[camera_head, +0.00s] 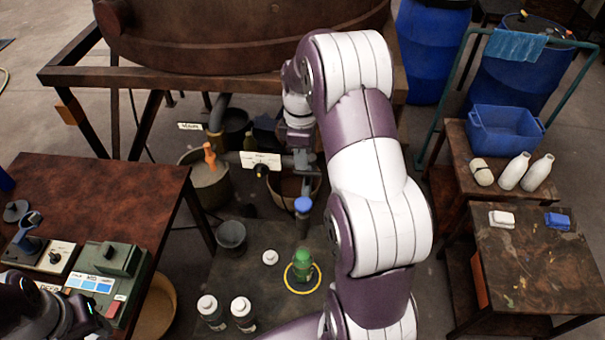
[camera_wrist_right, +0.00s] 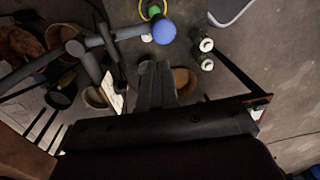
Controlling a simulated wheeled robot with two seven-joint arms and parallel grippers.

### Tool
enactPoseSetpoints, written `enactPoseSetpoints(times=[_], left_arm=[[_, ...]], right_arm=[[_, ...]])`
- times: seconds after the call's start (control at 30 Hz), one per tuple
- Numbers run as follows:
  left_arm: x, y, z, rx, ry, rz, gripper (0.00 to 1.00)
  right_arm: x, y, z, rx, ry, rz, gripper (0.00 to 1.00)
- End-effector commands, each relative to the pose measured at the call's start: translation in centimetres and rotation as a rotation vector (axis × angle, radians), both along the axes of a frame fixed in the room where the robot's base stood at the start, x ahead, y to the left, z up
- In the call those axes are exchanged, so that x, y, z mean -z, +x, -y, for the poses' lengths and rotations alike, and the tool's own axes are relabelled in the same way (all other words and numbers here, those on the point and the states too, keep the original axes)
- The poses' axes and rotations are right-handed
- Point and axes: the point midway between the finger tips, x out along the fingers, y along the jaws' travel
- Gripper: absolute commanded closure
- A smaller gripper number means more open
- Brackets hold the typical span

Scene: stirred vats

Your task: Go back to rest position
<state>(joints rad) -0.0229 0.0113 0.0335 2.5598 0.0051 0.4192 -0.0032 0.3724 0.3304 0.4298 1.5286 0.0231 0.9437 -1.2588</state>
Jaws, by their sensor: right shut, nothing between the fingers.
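My right arm reaches up from the bottom of the head view, and its wrist bends down beneath the vat (camera_head: 240,40). My right gripper (camera_head: 301,160) is by the pipework there, partly lost against dark parts. In the wrist view its two dark fingers (camera_wrist_right: 156,84) are together with nothing between them. A blue valve knob (camera_head: 303,204) is close below it in the head view; it also shows in the wrist view (camera_wrist_right: 164,31). A little of my left arm, dark with a green light, shows at the lower left; my left gripper (camera_head: 62,318) is unclear there.
A green bottle (camera_head: 302,265) stands in a yellow ring. White-capped bottles (camera_head: 242,312) and a grey cup (camera_head: 231,235) are nearby. A control box (camera_head: 108,270) stands on the left table (camera_head: 120,185). Side tables (camera_head: 535,265) with a blue crate (camera_head: 505,132) are at right.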

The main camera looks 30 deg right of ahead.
Motion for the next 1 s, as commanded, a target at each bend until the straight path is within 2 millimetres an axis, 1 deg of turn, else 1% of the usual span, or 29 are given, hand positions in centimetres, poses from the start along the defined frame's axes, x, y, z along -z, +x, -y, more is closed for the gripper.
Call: enactPoseSetpoints(times=[0.03,0.13,0.63,0.7,0.77,0.8,0.87,0.9,0.93,0.97,1.0], left_arm=[[-0.2,0.0,0.0,0.000,0.000,0.001,0.60],[-0.3,0.0,0.0,0.000,0.000,0.001,0.60],[-0.2,0.0,0.0,0.000,0.000,0.000,0.60],[-0.2,0.0,0.0,0.000,0.000,0.000,0.60],[-0.2,0.0,0.0,0.000,0.000,0.000,0.60],[-0.2,0.0,0.0,0.000,0.000,0.000,0.60],[-0.2,0.0,0.0,0.000,0.000,0.000,0.60],[-0.3,0.0,0.0,0.000,0.000,0.000,0.60],[-0.3,0.0,0.0,0.000,0.000,0.000,0.60],[-0.3,0.0,0.0,0.000,0.000,0.000,0.60],[-0.3,0.0,0.0,0.000,0.000,0.000,0.60]], right_arm=[[-0.5,0.0,0.0,0.000,0.000,0.000,1.00],[-0.9,0.1,0.1,0.000,-0.001,0.001,1.00],[-0.9,0.1,0.1,0.000,-0.001,0.002,1.00],[-0.9,0.1,0.1,0.028,-0.003,0.002,1.00],[-0.8,0.5,0.3,0.109,-0.017,0.018,1.00],[-0.4,0.5,0.3,0.200,-0.027,0.025,1.00],[0.6,-0.6,-0.1,0.379,-0.043,0.024,1.00],[0.9,-1.7,-0.9,0.512,-0.054,0.031,1.00],[1.0,-2.5,-1.9,0.608,-0.062,0.041,1.00],[1.0,-3.4,-3.1,0.693,-0.068,0.051,1.00],[0.8,-4.7,-4.7,0.789,-0.071,0.068,1.00]])
